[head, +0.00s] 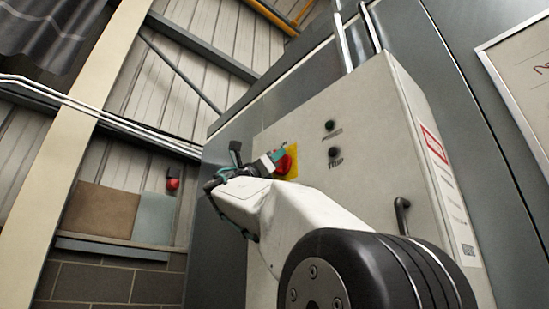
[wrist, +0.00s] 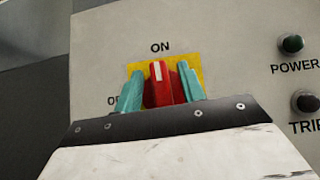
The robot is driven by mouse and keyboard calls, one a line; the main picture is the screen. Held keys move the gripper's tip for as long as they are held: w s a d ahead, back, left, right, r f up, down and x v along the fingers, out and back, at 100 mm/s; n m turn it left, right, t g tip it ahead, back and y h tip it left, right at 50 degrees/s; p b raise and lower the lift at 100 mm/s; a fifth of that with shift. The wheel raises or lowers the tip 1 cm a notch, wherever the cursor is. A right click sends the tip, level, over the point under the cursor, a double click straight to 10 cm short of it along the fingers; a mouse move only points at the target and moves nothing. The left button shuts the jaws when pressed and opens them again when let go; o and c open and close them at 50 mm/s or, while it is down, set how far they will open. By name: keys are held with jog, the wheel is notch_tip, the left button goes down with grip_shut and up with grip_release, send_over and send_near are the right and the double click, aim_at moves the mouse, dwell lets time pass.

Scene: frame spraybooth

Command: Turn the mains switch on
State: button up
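The mains switch is a red rotary knob (wrist: 160,86) on a yellow plate (wrist: 201,62), and its white mark points up to the word ON. The word OFF, to its left, is partly hidden by a finger. My gripper (wrist: 162,88) is at the knob, with one teal finger on each side of its raised grip. Red shows between the grip and the fingers, so the gripper looks open around it. In the head view the red knob (head: 284,164) shows at the end of my gripper (head: 274,158).
The knob sits on a pale control cabinet (head: 375,120). A POWER lamp (wrist: 292,43) and a TRIP lamp (wrist: 305,101) are to its right, both dark. A black handle (head: 402,215) is on the cabinet's lower right. A red device (head: 172,184) hangs on the wall at left.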

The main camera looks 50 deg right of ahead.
jog(key=shift+s+d+r, duration=0.1)
jog(key=shift+d+r, duration=0.3)
jog(key=shift+c, duration=0.3)
grip_shut()
jog(key=shift+m+g+y, duration=0.3)
jog(key=shift+m+g, duration=0.6)
jog(key=shift+f, duration=0.1)
